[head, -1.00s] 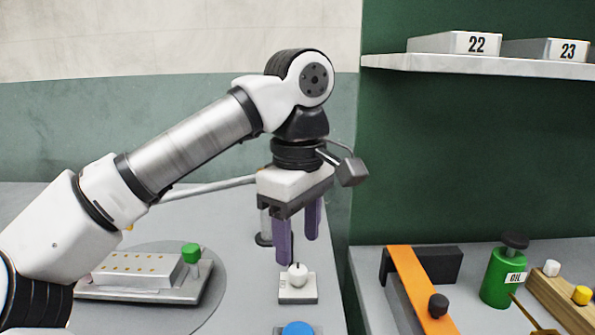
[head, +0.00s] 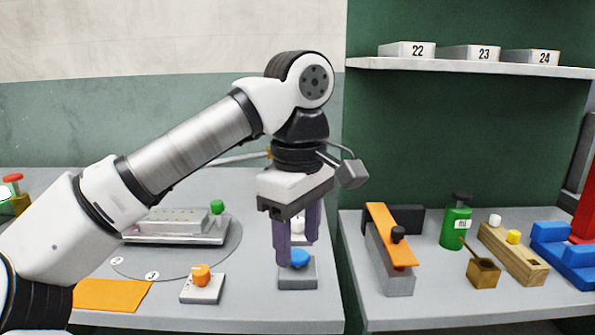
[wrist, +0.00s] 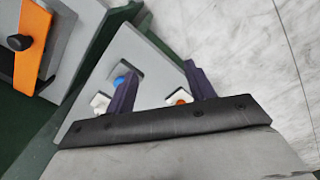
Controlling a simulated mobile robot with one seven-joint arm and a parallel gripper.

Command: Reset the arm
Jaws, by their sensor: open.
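My gripper (head: 298,240) has two purple fingers and points down above the left bench. Its fingers are apart with nothing between them. In the head view it overlaps a grey block with a blue knob (head: 297,258) and partly hides a white knob (head: 298,226) behind it. The wrist view shows the gripper (wrist: 165,85) with the blue knob (wrist: 120,81), the white knob (wrist: 101,102) and an orange knob (wrist: 180,97) well beyond the fingers. My arm reaches in from the lower left, bent at the elbow.
The left bench also holds a block with an orange knob (head: 201,275), an orange sheet (head: 110,294) and a grey press plate (head: 175,230). On the right bench stand an orange-topped clamp (head: 390,235), a green oil bottle (head: 455,228) and a wooden block (head: 513,253). Numbered boxes line a shelf (head: 480,67).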

